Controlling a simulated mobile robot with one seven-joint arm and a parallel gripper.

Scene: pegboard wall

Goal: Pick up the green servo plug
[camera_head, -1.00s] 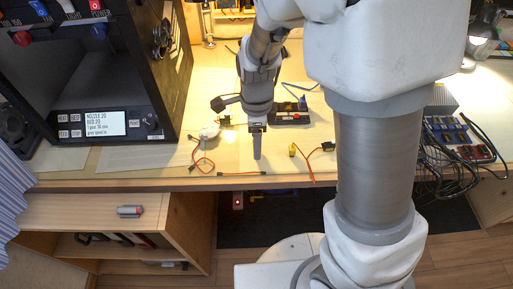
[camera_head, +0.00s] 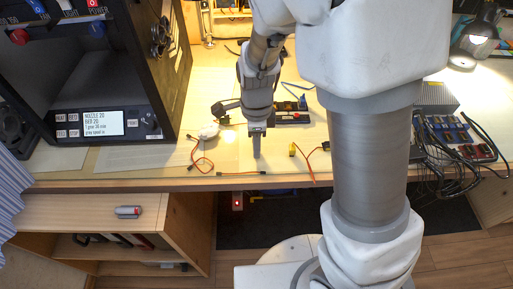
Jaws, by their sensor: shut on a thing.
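My gripper (camera_head: 257,146) points down over the front part of the wooden table (camera_head: 130,174), near its front edge. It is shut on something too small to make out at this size. I cannot pick out a green servo plug for certain. A red-orange lead (camera_head: 202,163) curls on the table to the left of my gripper. Another short red lead (camera_head: 242,173) lies just in front of it. A yellow plug (camera_head: 292,149) with an orange lead lies to the right. Beside that, a small dark part (camera_head: 326,146) is partly hidden by my arm.
A black machine with a display panel (camera_head: 97,123) stands at the left. A dark box with a red button (camera_head: 293,117) is behind my gripper.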

